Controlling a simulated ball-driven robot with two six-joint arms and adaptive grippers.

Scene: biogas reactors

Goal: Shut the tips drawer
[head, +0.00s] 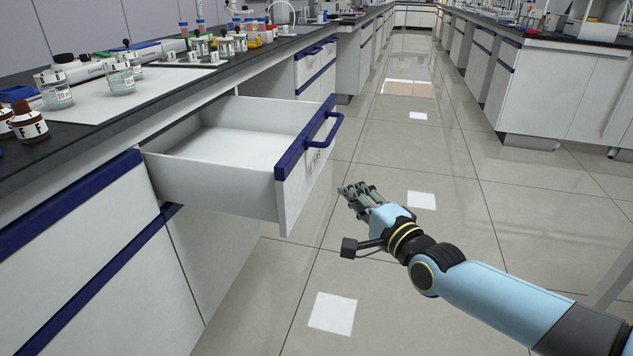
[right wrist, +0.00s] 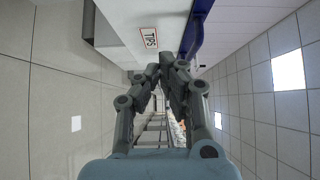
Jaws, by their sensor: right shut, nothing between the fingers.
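The tips drawer (head: 225,150) stands pulled out from the bench on the left in the head view. It is white and looks empty inside, with a blue top edge and a blue bar handle (head: 331,130) on its front. In the right wrist view its front shows a label reading TIPS (right wrist: 149,37), and the blue handle (right wrist: 193,38) is beside it. My right gripper (head: 352,191) is shut and empty. It is in front of the drawer, to the right of its front panel and apart from it in the head view. My left gripper is not in view.
The dark bench top (head: 150,105) carries glass beakers (head: 120,75), brown bottles (head: 28,120) and racks. Closed white cabinets (head: 75,260) lie below it. The tiled aisle floor (head: 420,260) is clear. Another bench (head: 560,85) stands across the aisle at right.

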